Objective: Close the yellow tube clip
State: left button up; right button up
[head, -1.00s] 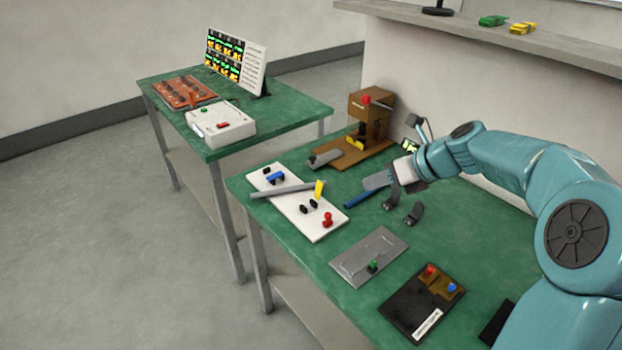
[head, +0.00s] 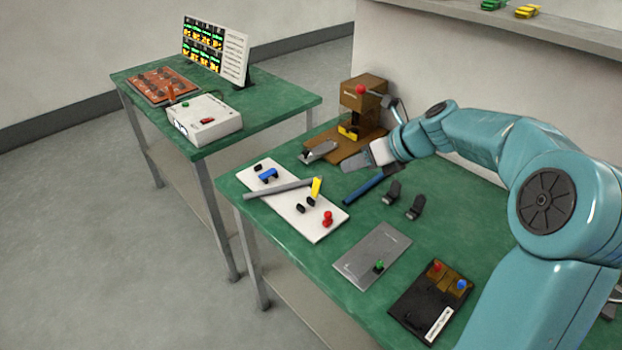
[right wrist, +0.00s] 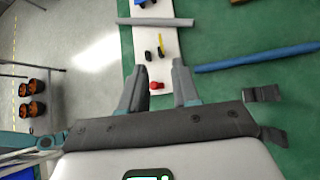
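The white board (head: 282,205) lies on the green table with a grey tube (head: 283,190) across it. The yellow clip (head: 316,186) stands up at the tube's right end in the head view. It also shows as a small upright yellow piece in the right wrist view (right wrist: 162,35), beside the tube; whether it touches the tube I cannot tell. My right gripper (head: 352,164) is above the table to the right of the board. In the right wrist view its fingers (right wrist: 157,68) are apart and empty, with the board between and beyond them. My left gripper is not in view.
The board also bears a blue clip (head: 269,175), black pieces and a red knob (head: 327,218). A blue tube (head: 364,187) and two black clips (head: 404,200) lie to the right. A brown press (head: 362,105) stands behind; a grey plate (head: 372,255) lies in front.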

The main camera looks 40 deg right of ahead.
aim_at(316, 188)
jog(key=b+x, duration=0.2)
jog(key=x, duration=1.3)
jog(key=shift+w+a+f, duration=0.15)
jog(key=shift+w+f, duration=0.05)
grip_shut()
